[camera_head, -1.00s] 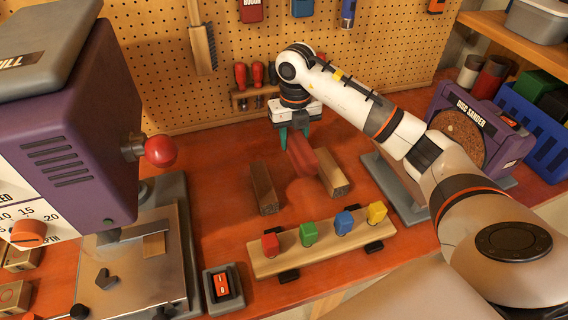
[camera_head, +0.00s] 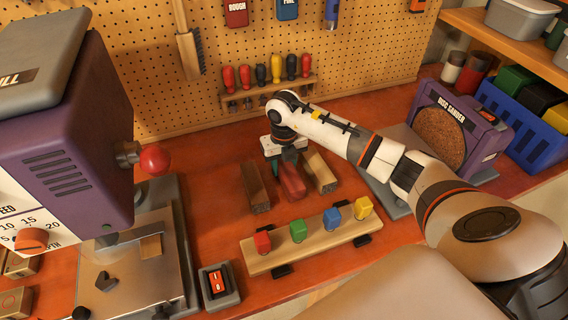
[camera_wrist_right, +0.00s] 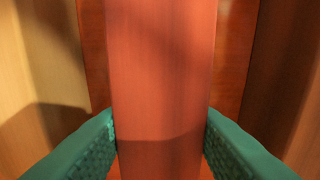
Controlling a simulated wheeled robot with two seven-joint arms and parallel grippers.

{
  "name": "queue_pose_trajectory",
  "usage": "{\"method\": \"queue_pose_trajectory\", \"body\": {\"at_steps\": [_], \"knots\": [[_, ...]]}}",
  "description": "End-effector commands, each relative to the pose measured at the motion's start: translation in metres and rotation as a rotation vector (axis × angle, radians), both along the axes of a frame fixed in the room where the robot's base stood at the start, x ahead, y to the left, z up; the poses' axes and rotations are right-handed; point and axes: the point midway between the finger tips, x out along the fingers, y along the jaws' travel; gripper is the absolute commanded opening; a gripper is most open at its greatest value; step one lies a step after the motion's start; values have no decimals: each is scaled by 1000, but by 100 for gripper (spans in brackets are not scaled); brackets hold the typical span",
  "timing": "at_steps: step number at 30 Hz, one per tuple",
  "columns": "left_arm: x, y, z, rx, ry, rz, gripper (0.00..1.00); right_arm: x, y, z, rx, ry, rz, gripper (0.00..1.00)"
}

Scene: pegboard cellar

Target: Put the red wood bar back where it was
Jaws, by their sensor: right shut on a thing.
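My right gripper (camera_head: 283,165) is over the bar's far part. In the right wrist view, its two green fingers (camera_wrist_right: 160,143) press on both sides of the red bar (camera_wrist_right: 162,70). The brown bars stand apart on either side there. My left gripper is not in view.
A wooden strip (camera_head: 310,240) with red, green, blue and yellow blocks lies in front. A purple drill press (camera_head: 75,140) stands at left, a disc sander (camera_head: 450,130) at right. A switch box (camera_head: 218,284) is at the front. A screwdriver rack (camera_head: 268,92) is behind.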

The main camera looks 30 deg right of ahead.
Motion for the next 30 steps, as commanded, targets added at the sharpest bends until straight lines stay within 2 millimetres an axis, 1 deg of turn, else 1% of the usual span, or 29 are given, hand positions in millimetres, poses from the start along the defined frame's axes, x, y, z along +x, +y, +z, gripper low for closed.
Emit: {"method": "queue_pose_trajectory", "body": {"at_steps": [2, 3, 6, 14, 16, 19, 23, 30], "knots": [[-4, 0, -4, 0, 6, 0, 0, 0, 0, -3, 0, -1, 0, 12], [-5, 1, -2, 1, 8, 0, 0, 0, 0, -2, 0, 0, 0, 46], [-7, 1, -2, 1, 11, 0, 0, 0, 0, -2, 0, 0, 0, 62], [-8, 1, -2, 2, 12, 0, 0, 0, 0, -1, 0, 0, 0, 62], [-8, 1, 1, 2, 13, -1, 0, 0, 0, 3, 0, 0, 0, 62], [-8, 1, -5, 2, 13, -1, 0, 1, 0, 10, 0, -3, 0, 62], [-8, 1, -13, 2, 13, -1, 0, 1, -1, 34, -1, -6, 0, 62], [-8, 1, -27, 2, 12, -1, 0, 1, 0, 86, 0, -5, -1, 62]]}}
